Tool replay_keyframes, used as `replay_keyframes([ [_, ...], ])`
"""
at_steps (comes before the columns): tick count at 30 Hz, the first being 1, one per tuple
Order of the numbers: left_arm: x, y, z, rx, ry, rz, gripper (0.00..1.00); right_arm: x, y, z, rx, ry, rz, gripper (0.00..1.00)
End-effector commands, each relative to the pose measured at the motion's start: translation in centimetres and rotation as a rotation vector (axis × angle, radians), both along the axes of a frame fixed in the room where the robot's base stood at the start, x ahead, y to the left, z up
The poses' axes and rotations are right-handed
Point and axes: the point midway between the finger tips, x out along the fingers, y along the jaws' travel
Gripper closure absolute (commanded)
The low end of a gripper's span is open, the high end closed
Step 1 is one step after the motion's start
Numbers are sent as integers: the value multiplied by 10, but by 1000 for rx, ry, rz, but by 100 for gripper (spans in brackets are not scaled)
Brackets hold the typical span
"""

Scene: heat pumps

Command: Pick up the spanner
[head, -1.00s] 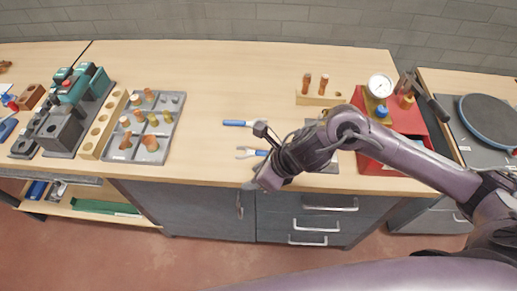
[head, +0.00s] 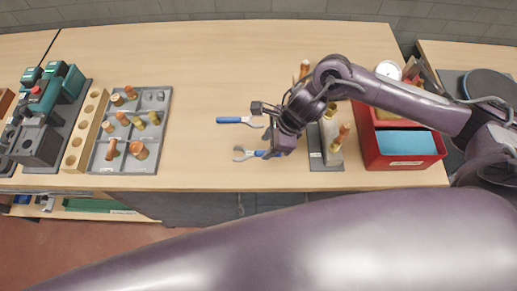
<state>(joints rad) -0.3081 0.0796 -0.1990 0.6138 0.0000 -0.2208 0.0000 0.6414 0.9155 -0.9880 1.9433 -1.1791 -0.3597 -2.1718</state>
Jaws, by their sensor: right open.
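Two blue-handled tools lie on the wooden bench in the head view. The nearer one, with an open grey jaw at its left end, looks like the spanner (head: 240,154); the right end of its handle is hidden by my right gripper. The farther blue-handled tool (head: 233,120) has a grey end pointing right, close to the gripper. My right gripper (head: 265,129) is open, its fingers spread just right of the two tools. Its height above the bench is hard to tell, and I see nothing held. My left gripper is not in view.
A grey tray with copper fittings (head: 128,160) and a wooden hole block (head: 78,149) stand left. A red bin (head: 437,157) with blue contents and a grey mat (head: 316,160) with fittings lie right. The bench (head: 205,75) is clear behind the tools.

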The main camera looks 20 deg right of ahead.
Motion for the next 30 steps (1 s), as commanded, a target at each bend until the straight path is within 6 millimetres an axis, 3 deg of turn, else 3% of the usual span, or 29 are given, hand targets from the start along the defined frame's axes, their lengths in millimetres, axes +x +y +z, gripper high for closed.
replay_keyframes([
  [5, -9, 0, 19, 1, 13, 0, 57, 2, 10, -22, 1, 5, -1, 57],
  [10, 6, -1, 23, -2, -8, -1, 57, 5, 15, -38, 0, 0, -1, 57],
  [17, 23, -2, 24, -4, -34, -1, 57, 5, 15, -40, 0, -1, 0, 57],
  [27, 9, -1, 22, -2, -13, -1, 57, 5, 15, -40, 0, -1, 0, 100],
  [30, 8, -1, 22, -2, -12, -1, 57, 5, 15, -40, 0, -1, 0, 100],
])
